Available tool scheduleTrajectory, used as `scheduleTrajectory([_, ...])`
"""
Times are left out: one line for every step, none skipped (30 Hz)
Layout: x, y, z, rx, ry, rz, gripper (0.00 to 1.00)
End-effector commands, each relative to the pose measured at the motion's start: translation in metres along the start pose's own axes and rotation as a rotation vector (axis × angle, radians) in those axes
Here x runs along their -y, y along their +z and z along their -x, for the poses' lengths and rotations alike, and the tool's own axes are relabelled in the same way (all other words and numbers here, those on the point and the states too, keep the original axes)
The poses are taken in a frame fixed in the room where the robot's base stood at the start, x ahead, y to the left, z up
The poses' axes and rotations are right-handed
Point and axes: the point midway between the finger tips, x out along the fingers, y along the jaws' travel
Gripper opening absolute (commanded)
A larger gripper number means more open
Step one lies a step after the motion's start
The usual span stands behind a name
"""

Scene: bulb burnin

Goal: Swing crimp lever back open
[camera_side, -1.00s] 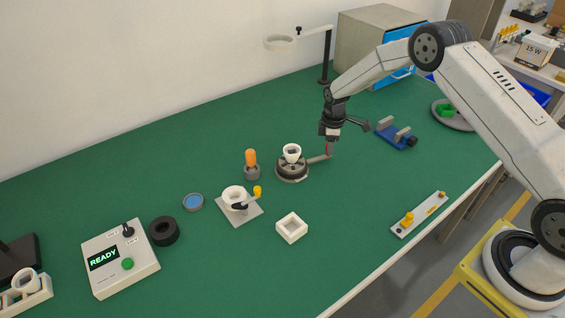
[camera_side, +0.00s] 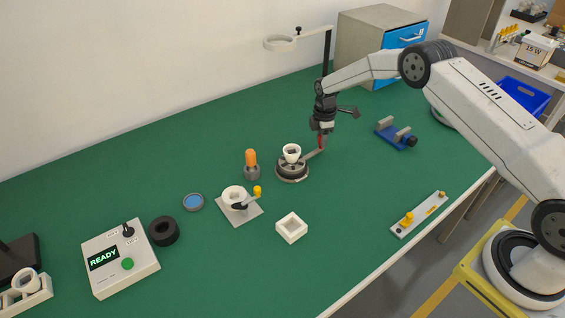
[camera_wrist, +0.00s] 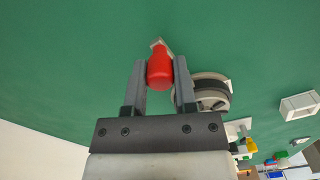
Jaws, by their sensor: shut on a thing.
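The crimp lever (camera_side: 314,154) is a grey arm on the round dark crimp fixture (camera_side: 291,172). It points to the back right and ends in an upright red handle (camera_side: 320,142). A white cup-shaped part (camera_side: 292,151) sits on top of the fixture. My gripper (camera_side: 321,135) points down over the lever's end and is shut on the red handle. In the wrist view the red handle (camera_wrist: 160,72) is between my two fingers (camera_wrist: 159,80). The fixture (camera_wrist: 209,90) shows beside the right finger, partly hidden by it.
An orange-topped piece (camera_side: 251,160) stands left of the fixture. A blue vise-like holder (camera_side: 396,136) lies to the right, and a ring lamp stand (camera_side: 327,55) stands behind. A white square tray (camera_side: 292,228) is in front. The mat between fixture and holder is clear.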

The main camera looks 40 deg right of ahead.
Motion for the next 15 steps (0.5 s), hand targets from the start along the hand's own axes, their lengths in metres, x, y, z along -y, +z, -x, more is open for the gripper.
scheduleTrajectory([-0.0037, -0.0019, 0.0025, -0.003, 0.015, 0.003, 0.0])
scheduleTrajectory([-0.0038, -0.002, 0.0025, -0.003, 0.016, 0.003, 0.38])
scheduleTrajectory([-0.0037, -0.0021, 0.0025, -0.003, 0.016, 0.003, 0.5])
scheduleTrajectory([-0.0035, -0.002, 0.0025, -0.003, 0.015, 0.002, 0.6])
scheduleTrajectory([-0.0033, -0.002, 0.0023, -0.003, 0.014, 0.002, 0.69])
scheduleTrajectory([-0.003, -0.0018, 0.0021, -0.003, 0.013, 0.002, 0.7])
scheduleTrajectory([-0.0028, -0.0017, 0.0019, -0.003, 0.012, 0.002, 0.7])
scheduleTrajectory([-0.0026, -0.0016, 0.0018, -0.002, 0.012, 0.002, 0.7])
scheduleTrajectory([-0.0024, -0.0015, 0.0016, -0.002, 0.011, 0.001, 0.7])
scheduleTrajectory([-0.0023, -0.0014, 0.0014, -0.002, 0.01, 0.001, 0.7])
scheduleTrajectory([-0.0021, -0.0013, 0.0013, -0.002, 0.01, 0.001, 0.7])
scheduleTrajectory([-0.002, -0.0012, 0.0012, -0.002, 0.009, 0.001, 0.7])
scheduleTrajectory([-0.0019, -0.0011, 0.0011, -0.002, 0.009, 0.001, 0.7])
scheduleTrajectory([-0.0018, -0.0011, 0.0012, -0.002, 0.008, 0.001, 0.7])
scheduleTrajectory([-0.0018, -0.001, 0.0015, -0.002, 0.008, 0.001, 0.7])
